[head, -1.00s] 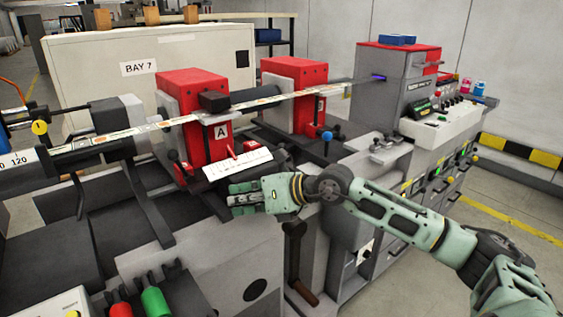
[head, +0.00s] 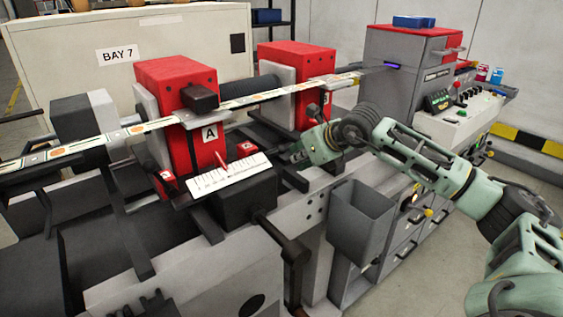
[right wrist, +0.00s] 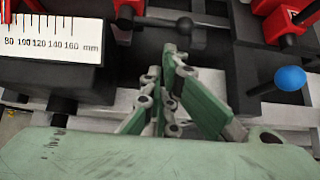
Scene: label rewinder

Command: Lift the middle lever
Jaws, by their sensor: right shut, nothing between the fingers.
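A lever with a black ball knob (right wrist: 184,24) lies between the scale and the blue knob in the right wrist view; it appears to be the middle lever. My right gripper (head: 283,157) is shut and empty, just right of the white scale. In the right wrist view its fingertips (right wrist: 175,62) are just below the black knob, with no clear contact. Another black-knobbed lever (head: 155,151) stands at the left red unit. My left gripper is out of view.
The white scale (head: 230,175) and red unit A (head: 180,85) are left of my gripper. A second red unit (head: 290,65) stands behind. A blue knob (right wrist: 290,78) is close on the right. A grey bin (head: 362,215) is below my forearm.

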